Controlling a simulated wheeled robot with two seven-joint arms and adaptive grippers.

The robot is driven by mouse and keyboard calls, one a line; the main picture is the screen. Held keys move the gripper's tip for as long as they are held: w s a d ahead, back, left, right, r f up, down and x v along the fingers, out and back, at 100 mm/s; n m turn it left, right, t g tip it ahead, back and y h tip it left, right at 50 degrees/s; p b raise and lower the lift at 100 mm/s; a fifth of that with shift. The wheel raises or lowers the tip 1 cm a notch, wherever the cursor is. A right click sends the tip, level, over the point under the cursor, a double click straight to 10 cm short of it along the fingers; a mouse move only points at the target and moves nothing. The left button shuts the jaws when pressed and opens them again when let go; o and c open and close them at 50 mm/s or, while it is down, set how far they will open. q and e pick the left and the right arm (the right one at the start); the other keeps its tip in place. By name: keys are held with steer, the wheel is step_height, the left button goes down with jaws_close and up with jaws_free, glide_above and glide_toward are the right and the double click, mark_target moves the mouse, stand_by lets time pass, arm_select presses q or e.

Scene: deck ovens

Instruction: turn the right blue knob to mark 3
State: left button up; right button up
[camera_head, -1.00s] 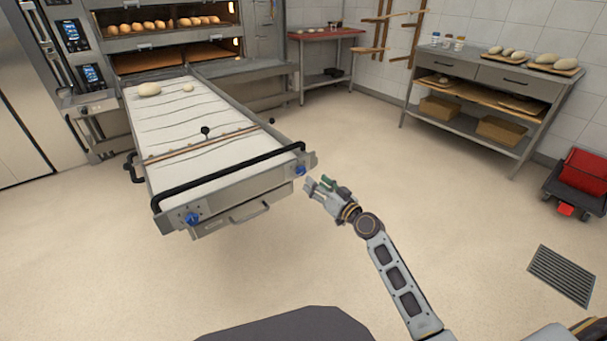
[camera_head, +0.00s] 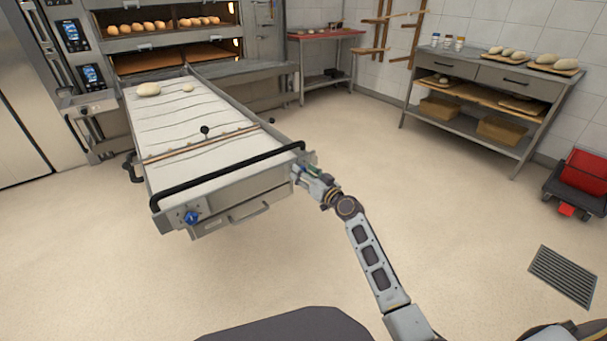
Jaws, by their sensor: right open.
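The oven loader (camera_head: 222,178) stands out from the deck oven, with a long white belt and a black front handle bar. Its left blue knob (camera_head: 191,217) shows on the front panel. The right blue knob is hidden behind my right gripper (camera_head: 303,173), which is at the right end of the front panel. The gripper is open, with its fingers at the place of the knob. I cannot tell whether they touch it, and the knob's marks cannot be read. My left gripper is not in view.
Two dough pieces (camera_head: 148,89) lie at the far end of the belt. The deck oven (camera_head: 166,43) with bread is behind. A steel table (camera_head: 487,85) with dough trays and a red bin (camera_head: 582,171) stand at the right. The floor between is clear.

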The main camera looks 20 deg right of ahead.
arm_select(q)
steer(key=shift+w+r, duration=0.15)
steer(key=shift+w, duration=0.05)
arm_select(e)
steer(key=shift+w, duration=0.2)
steer(key=c, duration=1.1)
steer(key=shift+o, duration=0.2)
